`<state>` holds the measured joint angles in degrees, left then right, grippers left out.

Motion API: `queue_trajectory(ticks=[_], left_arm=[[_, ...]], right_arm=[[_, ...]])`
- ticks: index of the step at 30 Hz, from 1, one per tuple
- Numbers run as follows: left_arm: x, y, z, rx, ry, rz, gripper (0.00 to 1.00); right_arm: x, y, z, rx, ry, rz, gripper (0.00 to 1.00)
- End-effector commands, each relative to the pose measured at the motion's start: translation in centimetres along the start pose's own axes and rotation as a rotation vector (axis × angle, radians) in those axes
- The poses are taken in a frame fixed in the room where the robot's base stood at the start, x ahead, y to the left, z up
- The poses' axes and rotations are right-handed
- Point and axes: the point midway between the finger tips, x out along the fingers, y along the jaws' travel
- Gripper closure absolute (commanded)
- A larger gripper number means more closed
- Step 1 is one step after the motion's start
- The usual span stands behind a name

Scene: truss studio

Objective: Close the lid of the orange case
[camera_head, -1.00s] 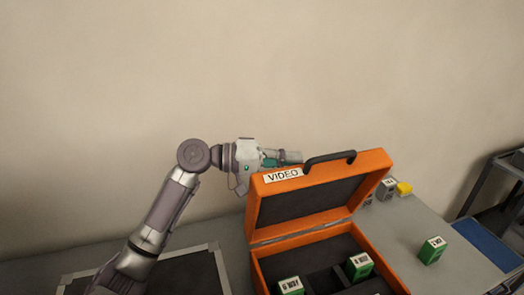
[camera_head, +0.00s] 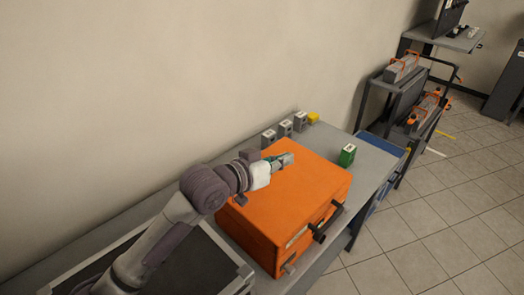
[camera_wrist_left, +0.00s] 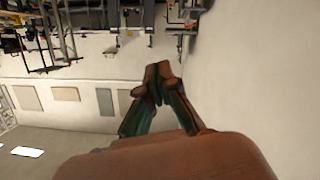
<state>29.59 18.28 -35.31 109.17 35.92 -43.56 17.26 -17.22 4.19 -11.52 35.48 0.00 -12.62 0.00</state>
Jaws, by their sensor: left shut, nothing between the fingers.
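The orange case (camera_head: 310,189) lies on the grey table in the head view with its lid down. Its black handle (camera_head: 327,222) and a latch are on the front side, facing the lower right. My left gripper (camera_head: 287,159) is shut and empty, over the back part of the lid. I cannot tell whether it touches the lid. In the left wrist view the shut fingers (camera_wrist_left: 157,80) also show, with nothing between them. The case's inside is hidden. My right gripper is not in view.
A green box (camera_head: 347,156) stands behind the case at the right. Several grey boxes (camera_head: 285,128) and a yellow block (camera_head: 313,117) stand along the wall. A silver-edged dark case (camera_head: 190,262) lies at the left. A cart (camera_head: 395,90) stands beyond the table.

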Motion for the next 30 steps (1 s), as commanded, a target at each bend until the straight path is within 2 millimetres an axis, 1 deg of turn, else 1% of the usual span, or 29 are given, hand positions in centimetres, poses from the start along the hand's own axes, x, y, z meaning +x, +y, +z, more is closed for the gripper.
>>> queue_trajectory(ticks=[3, 6, 15, 20, 23, 30], left_arm=[[0.7, 0.4, 0.3, 0.032, -0.001, -0.008, 1.00], [0.9, 0.5, 0.5, 0.046, 0.000, -0.012, 1.00], [0.9, 0.5, 0.5, 0.048, 0.000, -0.013, 1.00], [0.7, 0.5, 0.5, 0.048, -0.001, -0.014, 1.00], [-0.3, 0.4, 0.5, 0.049, -0.001, -0.015, 1.00], [-4.4, 0.5, 0.6, 0.050, -0.002, -0.015, 1.00]], right_arm=[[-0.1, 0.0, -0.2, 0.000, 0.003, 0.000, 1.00], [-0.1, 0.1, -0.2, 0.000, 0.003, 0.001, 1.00], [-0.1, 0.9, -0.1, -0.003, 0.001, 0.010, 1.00], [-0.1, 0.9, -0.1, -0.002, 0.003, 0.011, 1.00], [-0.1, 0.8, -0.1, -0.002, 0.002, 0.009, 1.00], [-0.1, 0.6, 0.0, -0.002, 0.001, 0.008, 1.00]])
